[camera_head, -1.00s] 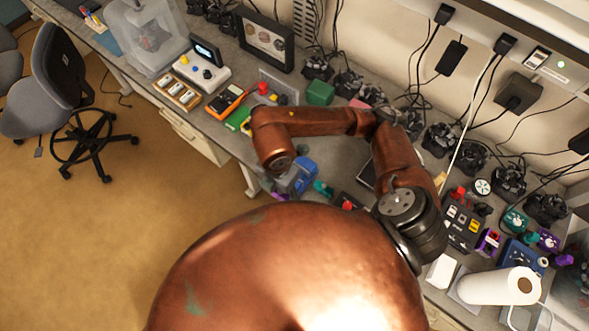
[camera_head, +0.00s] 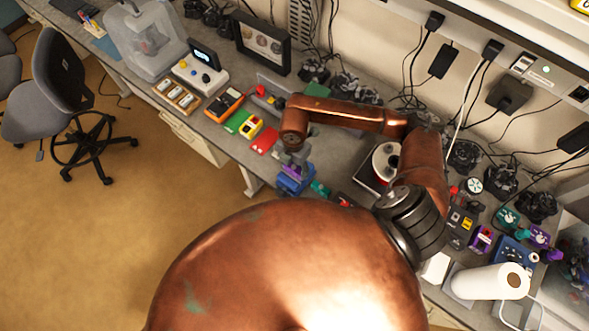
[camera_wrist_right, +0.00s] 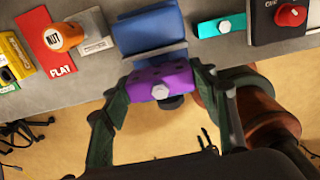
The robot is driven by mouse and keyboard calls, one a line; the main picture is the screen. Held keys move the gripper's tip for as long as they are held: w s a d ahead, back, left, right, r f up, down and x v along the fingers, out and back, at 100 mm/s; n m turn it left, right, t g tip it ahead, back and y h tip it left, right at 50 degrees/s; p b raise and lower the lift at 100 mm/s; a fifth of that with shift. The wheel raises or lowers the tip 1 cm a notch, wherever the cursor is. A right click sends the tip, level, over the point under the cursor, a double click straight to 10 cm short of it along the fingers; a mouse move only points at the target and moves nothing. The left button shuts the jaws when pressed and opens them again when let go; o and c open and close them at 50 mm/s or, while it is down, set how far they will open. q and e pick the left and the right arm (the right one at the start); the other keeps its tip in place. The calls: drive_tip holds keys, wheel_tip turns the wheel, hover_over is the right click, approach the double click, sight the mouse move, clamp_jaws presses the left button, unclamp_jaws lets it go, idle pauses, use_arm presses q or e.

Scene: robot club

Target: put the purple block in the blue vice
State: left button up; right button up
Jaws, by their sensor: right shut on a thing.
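The purple block (camera_wrist_right: 165,82), with a silver hex piece on its face, is between the fingertips of my right gripper (camera_wrist_right: 158,88) in the right wrist view. That gripper is shut on it. The blue vice (camera_wrist_right: 148,27) is just beyond the block, with a grey gap between its blue parts. The block overlaps the vice's near edge in this view; I cannot tell if they touch. In the head view my right gripper (camera_head: 293,160) points down over the blue vice (camera_head: 297,180) at the bench's front edge. My left gripper is not in view.
A red FLAT card (camera_wrist_right: 58,52) and an orange NUT piece (camera_wrist_right: 62,37) lie left of the vice. A teal piece (camera_wrist_right: 218,26) and a dark box with a red knob (camera_wrist_right: 290,15) are to its right. A paper towel roll (camera_head: 490,281) is at the right.

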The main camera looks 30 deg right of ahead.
sight(294, 171)
drive_tip(key=f, duration=0.1)
drive_tip(key=f+p, duration=0.1)
drive_tip(key=f, duration=0.1)
drive_tip(key=shift+w+d+f+p, duration=0.1)
drive_tip(key=shift+d+p, duration=0.1)
drive_tip(key=shift+p, duration=0.1)
drive_tip(key=shift+f, duration=0.2)
drive_tip(key=shift+f, duration=0.2)
drive_tip(key=o, duration=1.3)
